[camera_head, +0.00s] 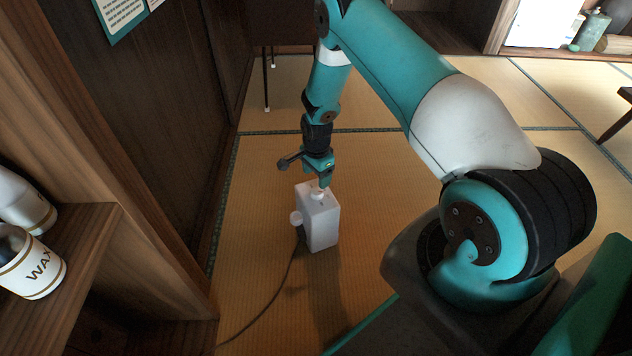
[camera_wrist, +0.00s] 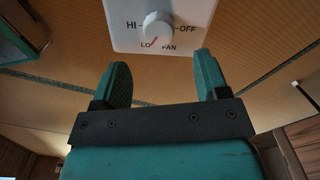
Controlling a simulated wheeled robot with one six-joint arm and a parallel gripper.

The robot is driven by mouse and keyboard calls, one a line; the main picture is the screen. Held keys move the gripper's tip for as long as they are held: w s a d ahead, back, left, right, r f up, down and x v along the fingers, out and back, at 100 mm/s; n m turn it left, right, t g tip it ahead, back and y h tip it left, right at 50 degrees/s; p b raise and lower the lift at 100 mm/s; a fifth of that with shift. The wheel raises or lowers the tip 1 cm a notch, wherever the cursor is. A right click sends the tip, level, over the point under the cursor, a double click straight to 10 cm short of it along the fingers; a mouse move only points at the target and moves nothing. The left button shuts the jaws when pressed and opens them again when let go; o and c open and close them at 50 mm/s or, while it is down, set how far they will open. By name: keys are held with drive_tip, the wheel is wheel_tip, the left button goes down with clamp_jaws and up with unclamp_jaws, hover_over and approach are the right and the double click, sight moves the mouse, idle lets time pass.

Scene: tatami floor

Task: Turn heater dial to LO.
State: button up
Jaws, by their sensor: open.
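The heater (camera_head: 324,229) is a white upright box on the tatami below my gripper (camera_head: 322,181). Its white round dial (camera_head: 318,192) is on the top face. In the wrist view the dial (camera_wrist: 158,27) sits among the labels HI, OFF, LO and FAN on the white panel (camera_wrist: 205,12). A red mark on the dial's lower edge points down and slightly left, close to LO. My gripper (camera_wrist: 162,72) is open and empty in the wrist view, with the dial beyond the fingertips and roughly centred between them. Contact is not visible.
A dark cable (camera_head: 270,318) runs from the heater across the floor. A wooden shelf (camera_head: 88,265) with white bottles, one marked WAX (camera_head: 35,270), stands at left beside a dark wall. Tatami (camera_head: 385,165) is clear behind the heater.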

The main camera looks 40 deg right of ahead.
sight(316, 191)
wheel_tip(316, 191, up, 10)
drive_tip(key=p, duration=0.2)
drive_tip(key=shift+r+p, duration=0.25)
drive_tip(key=shift+p, duration=0.15)
drive_tip(key=s+a+r+n+y, duration=0.1)
drive_tip(key=s+a+r+n, duration=0.2)
drive_tip(key=a+r+n, duration=0.6)
drive_tip(key=s+a+r+n+y, duration=0.1)
drive_tip(key=s+a+r+n, duration=0.15)
drive_tip(key=a+r, duration=0.7)
drive_tip(key=s+a+r+n+y, duration=0.1)
drive_tip(key=s+a+r+n, duration=0.2)
drive_tip(key=s+r+n, duration=0.65)
drive_tip(key=s+a+r+n+y, duration=0.1)
drive_tip(key=s+a+r+n, duration=0.4)
drive_tip(key=s, duration=0.8)
wheel_tip(316, 191, up, 34)
drive_tip(key=d+m+p, duration=0.1)
drive_tip(key=d+p, duration=0.1)
drive_tip(key=p, duration=3)
drive_tip(key=shift+f+p, duration=0.2)
drive_tip(key=shift+p, duration=0.1)
drive_tip(key=shift+s+d, duration=0.1)
